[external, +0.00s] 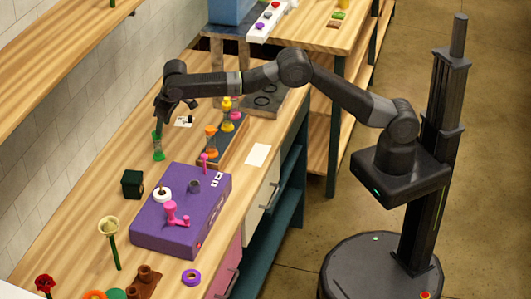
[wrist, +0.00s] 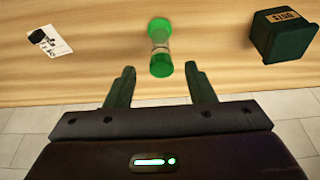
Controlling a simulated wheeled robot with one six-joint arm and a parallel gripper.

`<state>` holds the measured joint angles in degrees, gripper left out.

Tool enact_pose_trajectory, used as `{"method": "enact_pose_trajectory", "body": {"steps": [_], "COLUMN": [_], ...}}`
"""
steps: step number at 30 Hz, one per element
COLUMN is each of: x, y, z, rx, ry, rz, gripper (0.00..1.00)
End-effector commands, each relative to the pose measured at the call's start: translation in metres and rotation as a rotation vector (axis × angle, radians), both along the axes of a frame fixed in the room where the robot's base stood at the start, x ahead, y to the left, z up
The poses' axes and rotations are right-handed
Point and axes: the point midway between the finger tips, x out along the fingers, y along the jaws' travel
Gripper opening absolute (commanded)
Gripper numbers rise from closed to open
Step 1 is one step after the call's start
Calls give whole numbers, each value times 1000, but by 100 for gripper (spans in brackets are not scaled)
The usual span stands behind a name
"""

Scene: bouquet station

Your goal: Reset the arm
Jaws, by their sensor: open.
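My gripper (wrist: 162,82) is open and empty, its two dark fingers spread apart in the wrist view. In the external view my gripper (external: 174,112) hangs over the back part of the wooden table (external: 120,155), near the wall. A green-capped hourglass (wrist: 160,48) stands on the table just beyond the fingertips, apart from them. The hourglass also shows in the external view (external: 158,146), below my gripper. My arm reaches out across the table from its column at the right.
A dark green box (external: 132,184) stands near the purple box (external: 180,215) with knobs. An orange and a yellow hourglass (external: 228,118) stand in a tray at the right. A white card (wrist: 50,42) lies left of the hourglass. Flowers stand at the front left.

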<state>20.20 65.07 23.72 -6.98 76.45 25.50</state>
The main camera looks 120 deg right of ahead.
Motion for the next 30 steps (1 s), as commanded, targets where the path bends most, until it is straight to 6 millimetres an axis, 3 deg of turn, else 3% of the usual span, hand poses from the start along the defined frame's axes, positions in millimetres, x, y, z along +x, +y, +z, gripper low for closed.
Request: {"method": "enact_pose_trajectory", "body": {"steps": [14, 27, 30], "x": [19, 20, 19], "y": [-19, -19, -19], "z": [-92, 1, 14], "rx": [0, -2, 7], "ry": [1, -6, 5], "rz": [0, 0, -1], "gripper": [49, 49, 49]}}
